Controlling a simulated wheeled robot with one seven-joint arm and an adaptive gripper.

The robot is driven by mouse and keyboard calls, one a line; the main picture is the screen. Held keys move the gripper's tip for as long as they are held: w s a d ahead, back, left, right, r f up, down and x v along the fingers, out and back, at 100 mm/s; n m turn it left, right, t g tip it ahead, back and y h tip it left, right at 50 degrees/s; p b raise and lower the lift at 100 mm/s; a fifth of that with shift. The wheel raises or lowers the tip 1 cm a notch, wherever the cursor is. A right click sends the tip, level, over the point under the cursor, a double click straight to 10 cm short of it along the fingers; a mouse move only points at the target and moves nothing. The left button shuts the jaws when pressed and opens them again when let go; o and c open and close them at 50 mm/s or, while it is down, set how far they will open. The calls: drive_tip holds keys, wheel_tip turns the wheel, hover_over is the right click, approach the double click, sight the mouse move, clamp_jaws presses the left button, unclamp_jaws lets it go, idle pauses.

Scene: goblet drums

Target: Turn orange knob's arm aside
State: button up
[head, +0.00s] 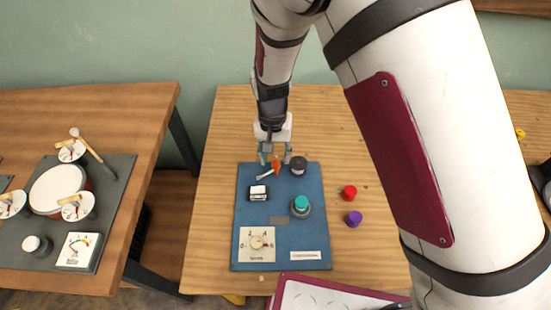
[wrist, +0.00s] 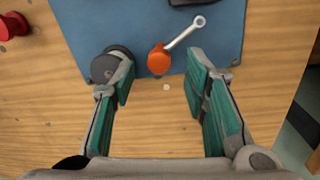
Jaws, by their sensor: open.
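The orange knob (wrist: 159,60) stands near the edge of the blue board. Its grey metal arm (wrist: 185,33) runs from the knob up and to the right, ending in a small ring. In the head view the orange knob (head: 277,160) is at the board's far edge, with the arm (head: 265,175) pointing left and toward the viewer. My gripper (wrist: 160,85) is open and empty, with green-lined fingers on either side of the knob in the picture. In the head view my gripper (head: 275,155) is right at the knob; I cannot tell whether it touches.
The blue board (head: 285,240) also bears a dark round knob (head: 298,165), close beside my gripper, a black-and-white switch (head: 258,193), a teal button (head: 301,203) and a dial (head: 257,243). Red (head: 349,192) and purple (head: 354,218) pieces lie to the right on the wooden table.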

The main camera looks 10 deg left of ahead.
sight(274, 163)
wheel_tip(274, 163, up, 9)
drive_tip(key=shift+a, duration=0.15)
drive_tip(key=shift+r, duration=0.1)
idle(0.4)
drive_tip(key=s+d+r+t+y, duration=0.2)
drive_tip(key=s+d+r, duration=0.1)
drive_tip(key=d+r, duration=1.35)
drive_tip(key=s+d+r+t, duration=0.1)
drive_tip(key=s+d+r, duration=0.2)
drive_tip(key=s+d, duration=0.4)
drive_tip(key=s+d+r+t+h, duration=0.1)
drive_tip(key=s+d+r+t, duration=0.1)
drive_tip(key=s+d+r, duration=0.2)
drive_tip(key=s+d, duration=0.3)
drive_tip(key=s, duration=0.1)
drive_tip(key=shift+s+r+m+h, duration=0.15)
drive_tip(key=shift+m+h, duration=0.15)
drive_tip(key=shift+m, duration=0.1)
